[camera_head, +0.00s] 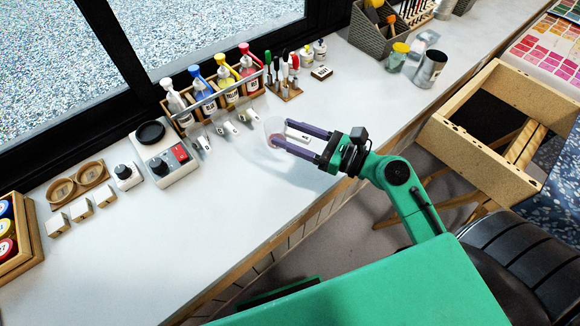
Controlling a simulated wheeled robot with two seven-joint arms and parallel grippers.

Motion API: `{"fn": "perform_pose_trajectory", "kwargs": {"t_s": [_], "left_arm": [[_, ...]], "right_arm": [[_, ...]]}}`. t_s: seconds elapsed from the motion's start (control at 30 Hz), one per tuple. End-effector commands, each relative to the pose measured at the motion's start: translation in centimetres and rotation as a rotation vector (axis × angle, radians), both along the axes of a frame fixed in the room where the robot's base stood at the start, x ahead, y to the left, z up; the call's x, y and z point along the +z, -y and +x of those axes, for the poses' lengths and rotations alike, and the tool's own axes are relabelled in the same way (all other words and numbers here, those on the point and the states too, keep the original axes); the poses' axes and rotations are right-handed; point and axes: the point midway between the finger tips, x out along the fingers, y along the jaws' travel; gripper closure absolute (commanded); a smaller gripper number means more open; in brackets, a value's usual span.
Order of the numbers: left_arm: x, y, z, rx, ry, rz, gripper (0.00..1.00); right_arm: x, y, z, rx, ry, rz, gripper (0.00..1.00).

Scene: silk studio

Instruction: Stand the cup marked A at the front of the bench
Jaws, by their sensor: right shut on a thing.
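A clear, pale cup (272,127) is between the fingers of my right gripper (278,138), near the middle of the white bench (190,235). The right gripper is shut on this cup, reaching in from the right. My left gripper is not in view.
A wooden rack of coloured bottles (212,105) stands at the back, with several small white pieces before it. A hotplate-like device (168,158) stands to its left. A metal can (430,68) stands at the right. The front left of the bench is clear.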

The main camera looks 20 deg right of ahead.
Motion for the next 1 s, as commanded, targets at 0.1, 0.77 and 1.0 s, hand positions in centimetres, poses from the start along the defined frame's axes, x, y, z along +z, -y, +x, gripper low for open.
{"fn": "perform_pose_trajectory", "kwargs": {"t_s": [0.1, 0.77, 1.0], "left_arm": [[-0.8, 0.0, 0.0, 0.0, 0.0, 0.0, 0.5], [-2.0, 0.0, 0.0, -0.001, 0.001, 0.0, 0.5], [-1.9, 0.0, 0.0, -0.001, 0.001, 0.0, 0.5]], "right_arm": [[-3.0, 0.0, 0.0, -0.002, 0.0, 0.003, 0.96], [-8.4, 0.0, 0.0, 0.0, 0.003, 0.0, 0.96], [-8.3, 0.0, 0.0, 0.0, 0.003, -0.001, 0.11]]}}
